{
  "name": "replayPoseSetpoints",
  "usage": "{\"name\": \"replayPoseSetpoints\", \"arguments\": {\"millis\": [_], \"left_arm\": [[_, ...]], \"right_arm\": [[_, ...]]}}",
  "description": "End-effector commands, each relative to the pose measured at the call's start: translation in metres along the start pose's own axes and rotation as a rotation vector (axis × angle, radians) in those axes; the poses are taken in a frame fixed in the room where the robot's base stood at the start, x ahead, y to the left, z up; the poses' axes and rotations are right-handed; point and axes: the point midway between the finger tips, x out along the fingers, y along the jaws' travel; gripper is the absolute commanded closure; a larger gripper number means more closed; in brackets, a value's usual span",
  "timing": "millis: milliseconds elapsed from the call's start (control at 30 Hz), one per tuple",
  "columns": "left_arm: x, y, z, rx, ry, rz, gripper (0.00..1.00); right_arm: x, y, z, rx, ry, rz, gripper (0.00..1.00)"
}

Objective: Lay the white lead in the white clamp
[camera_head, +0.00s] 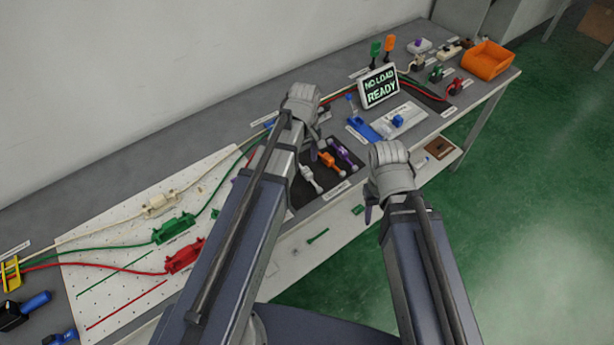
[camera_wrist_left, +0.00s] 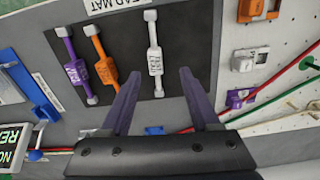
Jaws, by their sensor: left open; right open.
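The white lead (camera_head: 310,178) lies on the dark mat beside an orange lead (camera_head: 330,162) and a purple lead (camera_head: 346,151). In the left wrist view the white lead (camera_wrist_left: 154,58) stands upright in the picture, its lower end between my open left fingers (camera_wrist_left: 158,75). The fingers do not hold it. A white fixture (camera_wrist_left: 249,59), which looks like the white clamp, sits on the pegboard right of the mat. My left arm hides that area in the head view. My left gripper (camera_head: 320,140) is over the mat's back side. My right gripper (camera_head: 370,208) is open and empty, out past the bench's front edge.
A purple fixture (camera_wrist_left: 240,97) and an orange one (camera_wrist_left: 257,9) flank the white fixture. Red and green cables cross the pegboard (camera_head: 110,230). The display (camera_head: 379,86) and a blue-handled fixture (camera_head: 365,128) stand right of the mat. An orange bin (camera_head: 488,60) is far right.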

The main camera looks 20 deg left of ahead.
Motion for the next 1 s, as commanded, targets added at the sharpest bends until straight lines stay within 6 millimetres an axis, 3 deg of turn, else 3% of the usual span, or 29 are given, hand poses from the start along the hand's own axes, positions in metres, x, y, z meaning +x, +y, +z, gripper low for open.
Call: {"name": "replayPoseSetpoints", "arguments": {"millis": [167, 533, 833, 1000], "left_arm": [[0.008, 0.002, -0.001, 0.001, 0.0, 0.0, 0.38], [0.05, 0.008, -0.005, 0.001, 0.0, 0.0, 0.38], [0.051, 0.008, -0.005, 0.001, 0.0, 0.0, 0.38], [0.051, 0.008, -0.005, 0.001, 0.0, 0.0, 0.54]], "right_arm": [[0.008, -0.001, 0.0, 0.0, 0.0, 0.0, 0.5], [0.05, -0.005, -0.003, 0.0, 0.0, 0.0, 0.5], [0.05, -0.005, -0.003, 0.0, 0.0, 0.0, 0.5], [0.05, -0.005, -0.003, 0.0, 0.0, 0.0, 0.5]]}}
